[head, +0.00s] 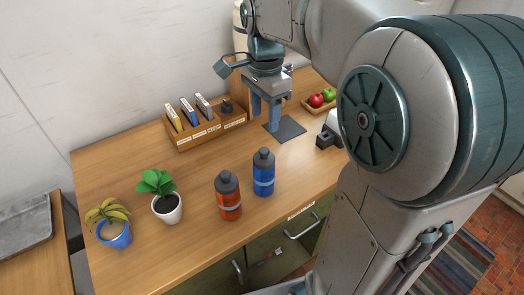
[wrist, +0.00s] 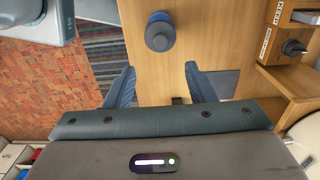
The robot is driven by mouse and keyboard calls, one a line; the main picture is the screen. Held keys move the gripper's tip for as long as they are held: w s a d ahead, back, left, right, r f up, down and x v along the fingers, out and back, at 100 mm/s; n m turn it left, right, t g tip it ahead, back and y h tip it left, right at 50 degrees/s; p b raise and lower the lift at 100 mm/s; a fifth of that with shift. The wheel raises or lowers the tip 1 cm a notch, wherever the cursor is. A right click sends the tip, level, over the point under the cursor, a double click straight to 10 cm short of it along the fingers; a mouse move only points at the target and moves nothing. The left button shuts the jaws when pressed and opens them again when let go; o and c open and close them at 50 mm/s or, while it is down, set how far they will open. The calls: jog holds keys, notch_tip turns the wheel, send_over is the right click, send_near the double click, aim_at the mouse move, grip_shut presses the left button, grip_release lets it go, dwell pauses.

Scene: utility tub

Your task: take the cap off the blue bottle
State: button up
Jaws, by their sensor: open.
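The blue bottle (head: 264,184) stands upright near the front of the wooden table, with a dark grey cap (head: 264,157) on top. In the wrist view the bottle (wrist: 160,16) is seen from above at the top centre, its cap (wrist: 160,40) facing the camera. My gripper (head: 265,115) points down, open and empty, behind the bottle and above a dark mat. In the wrist view the gripper's fingers (wrist: 160,80) are spread apart, with the bottle beyond them and not between them.
An orange bottle (head: 230,203) with a dark cap stands just left of the blue one. Potted plants (head: 167,210) (head: 115,234) stand farther left. A wooden organizer (head: 198,136) is at the back; a fruit tray (head: 312,108) is at the right. The dark mat (head: 290,130) is bare.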

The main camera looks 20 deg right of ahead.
aim_at(264, 150)
notch_tip(264, 150, down, 11)
jog(key=shift+f+p, duration=0.1)
jog(key=shift+p, duration=0.55)
jog(key=c, duration=1.1)
